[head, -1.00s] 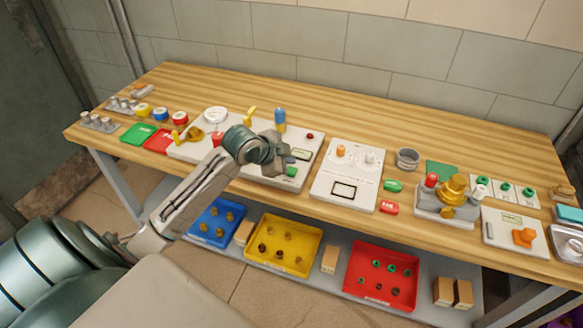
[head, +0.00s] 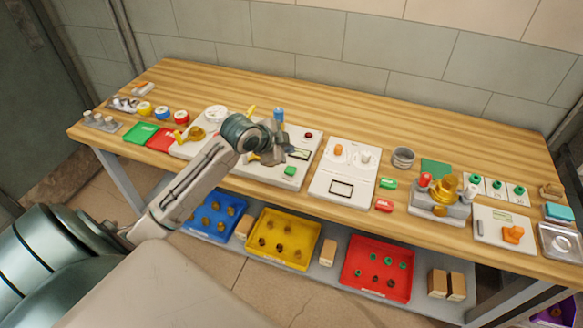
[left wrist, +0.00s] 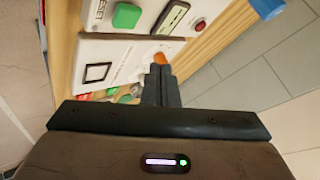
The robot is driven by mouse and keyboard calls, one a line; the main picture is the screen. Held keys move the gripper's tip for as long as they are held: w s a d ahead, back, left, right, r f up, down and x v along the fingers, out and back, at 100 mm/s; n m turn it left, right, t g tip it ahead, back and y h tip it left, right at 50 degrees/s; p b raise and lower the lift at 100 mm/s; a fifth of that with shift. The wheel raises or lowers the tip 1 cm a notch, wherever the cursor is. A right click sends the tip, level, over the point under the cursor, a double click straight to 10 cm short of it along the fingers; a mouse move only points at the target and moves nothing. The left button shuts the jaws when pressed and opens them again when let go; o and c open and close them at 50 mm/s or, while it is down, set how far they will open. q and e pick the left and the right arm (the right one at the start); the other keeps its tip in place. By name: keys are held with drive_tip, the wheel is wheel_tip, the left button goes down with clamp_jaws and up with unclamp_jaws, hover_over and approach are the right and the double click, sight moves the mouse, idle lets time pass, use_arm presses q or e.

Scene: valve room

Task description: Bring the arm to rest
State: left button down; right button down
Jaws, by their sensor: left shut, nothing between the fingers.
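My left arm reaches in from the left in the head view. My left gripper (head: 293,153) is over the panel board (head: 215,150) at the left-centre of the bench, near its green button (head: 290,171). The gripper hides part of that board. In the left wrist view the two dark fingers (left wrist: 160,87) are together, with nothing between them. My right gripper is not in view.
Blue, yellow and red trays (head: 377,290) stand on the shelf below. Bench space behind the boards is clear.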

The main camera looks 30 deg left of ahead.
use_arm(q)
drive_tip(key=shift+n+g, duration=0.6)
drive_tip(key=shift+n, duration=0.2)
drive_tip(key=s+d+f, duration=0.1)
drive_tip(key=s, duration=0.1)
drive_tip(key=s+d+f, duration=0.1)
drive_tip(key=f, duration=0.1)
drive_tip(key=s+d+f, duration=0.1)
drive_tip(key=s+f, duration=0.1)
drive_tip(key=shift+s+d+f, duration=0.2)
drive_tip(key=shift+s, duration=0.1)
drive_tip(key=s+d+f+n+g+y, duration=0.1)
drive_tip(key=s+d+f+n, duration=0.15)
drive_tip(key=s, duration=0.65)
drive_tip(key=s+d+f+n+g+y, duration=0.1)
drive_tip(key=s+d+f+n+g, duration=0.15)
drive_tip(key=s, duration=0.55)
drive_tip(key=s+d+f+n+g+y, duration=0.1)
drive_tip(key=s+f+n, duration=0.25)
drive_tip(key=s, duration=0.55)
wheel_tip(320, 180, down, 32)
drive_tip(key=a+g+b, duration=0.1)
drive_tip(key=a+b, duration=0.1)
drive_tip(key=a, duration=0.1)
drive_tip(key=s+f+g+b, duration=0.1)
drive_tip(key=s+f, duration=1.7)
drive_tip(key=f, duration=0.1)
drive_tip(key=shift+a+f+n+b, duration=0.25)
drive_tip(key=shift+a+n+b, duration=0.1)
drive_tip(key=shift+a, duration=0.1)
